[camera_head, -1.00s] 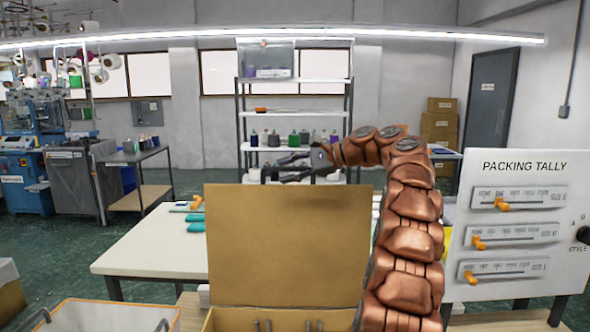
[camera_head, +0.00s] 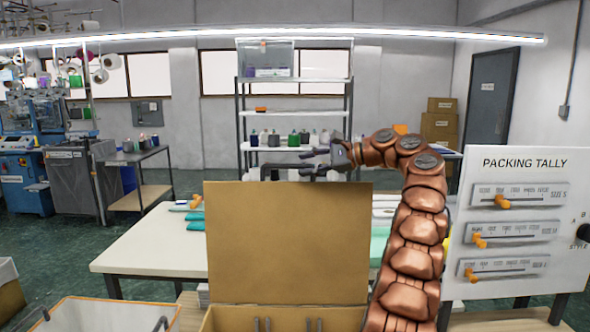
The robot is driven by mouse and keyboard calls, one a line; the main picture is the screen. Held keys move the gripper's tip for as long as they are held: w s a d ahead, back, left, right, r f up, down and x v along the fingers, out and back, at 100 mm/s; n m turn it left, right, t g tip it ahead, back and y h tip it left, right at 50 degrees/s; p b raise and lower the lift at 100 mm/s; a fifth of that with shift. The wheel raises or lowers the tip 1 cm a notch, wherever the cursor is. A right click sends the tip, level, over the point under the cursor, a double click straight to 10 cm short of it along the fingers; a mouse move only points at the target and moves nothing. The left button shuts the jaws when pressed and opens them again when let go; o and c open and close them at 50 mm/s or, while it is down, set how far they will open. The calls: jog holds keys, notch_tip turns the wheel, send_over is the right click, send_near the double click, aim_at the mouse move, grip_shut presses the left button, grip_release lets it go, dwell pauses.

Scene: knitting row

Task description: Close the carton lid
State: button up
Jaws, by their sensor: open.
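The brown carton (camera_head: 225,318) stands at the bottom middle of the head view, its near part cut off by the frame's edge. Its lid (camera_head: 288,240) stands upright at the back of the box, so the carton is open. Several grey upright pieces show inside the box. My gripper (camera_head: 288,163) is open and empty. It points left, and in the picture it shows just above the lid's top edge, toward the lid's right half. I cannot tell how far it is from the lid in depth.
A white table (camera_head: 140,250) with teal items (camera_head: 196,221) stands behind the carton. A white bin (camera_head: 95,316) is at lower left. The packing tally board (camera_head: 515,225) stands close on the right. A shelf rack (camera_head: 295,84) stands at the back wall.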

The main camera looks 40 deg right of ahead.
aim_at(300, 165)
jog(key=shift+p+x, duration=0.45)
jog(key=shift+x, duration=1.55)
grip_shut()
